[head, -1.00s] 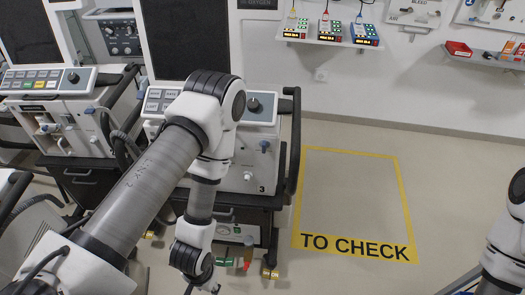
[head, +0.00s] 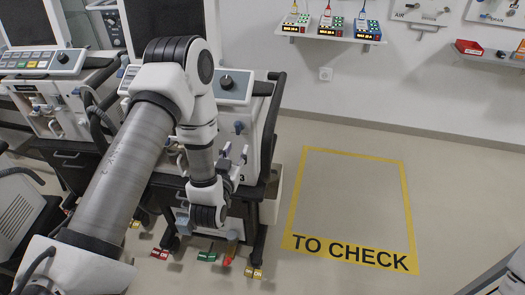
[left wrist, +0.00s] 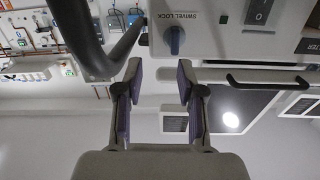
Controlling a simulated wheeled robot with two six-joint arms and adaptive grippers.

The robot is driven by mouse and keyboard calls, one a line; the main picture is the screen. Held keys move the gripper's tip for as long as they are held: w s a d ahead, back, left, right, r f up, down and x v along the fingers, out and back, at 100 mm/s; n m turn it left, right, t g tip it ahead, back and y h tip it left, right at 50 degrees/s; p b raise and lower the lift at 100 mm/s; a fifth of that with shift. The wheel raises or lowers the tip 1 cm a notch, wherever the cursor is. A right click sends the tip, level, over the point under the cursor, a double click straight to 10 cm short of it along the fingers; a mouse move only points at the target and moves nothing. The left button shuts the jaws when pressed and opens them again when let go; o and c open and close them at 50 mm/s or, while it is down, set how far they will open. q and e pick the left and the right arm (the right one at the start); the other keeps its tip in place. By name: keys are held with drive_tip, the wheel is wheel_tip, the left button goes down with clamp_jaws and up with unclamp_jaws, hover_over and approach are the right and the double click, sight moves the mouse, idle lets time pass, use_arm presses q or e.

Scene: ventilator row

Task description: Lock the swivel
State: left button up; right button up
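The swivel lock is a blue knob (left wrist: 174,40) on the white ventilator face, under an upside-down "SWIVEL LOCK" label in the left wrist view. What looks like the same blue knob (head: 239,127) shows on the front of ventilator 3 (head: 236,92) in the head view. My left gripper (head: 236,152) points up just below that knob. In the left wrist view its two fingers (left wrist: 160,78) are spread with nothing between them, and the knob is beyond the tips, apart from them. My right gripper is out of view.
A dark push handle (head: 272,125) runs along the ventilator's right side and curves close to my fingers in the wrist view. Coloured castor pedals (head: 207,256) are below. The yellow "TO CHECK" floor square (head: 350,205) is empty. Another ventilator (head: 45,95) stands left.

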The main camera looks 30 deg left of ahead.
sight(237, 130)
use_arm(q)
drive_tip(key=shift+n, duration=0.5)
drive_tip(key=w+a, duration=0.1)
drive_tip(key=w, duration=0.1)
drive_tip(key=w+a, duration=0.2)
drive_tip(key=w, duration=0.1)
drive_tip(key=w+a, duration=0.1)
drive_tip(key=w, duration=0.1)
drive_tip(key=shift+w+a+r, duration=0.15)
drive_tip(key=shift+w+a, duration=0.05)
drive_tip(key=shift+w, duration=0.15)
drive_tip(key=shift+w+a+y, duration=0.2)
drive_tip(key=shift+y, duration=0.2)
drive_tip(key=shift+d, duration=0.15)
drive_tip(key=c, duration=0.3)
clamp_jaws()
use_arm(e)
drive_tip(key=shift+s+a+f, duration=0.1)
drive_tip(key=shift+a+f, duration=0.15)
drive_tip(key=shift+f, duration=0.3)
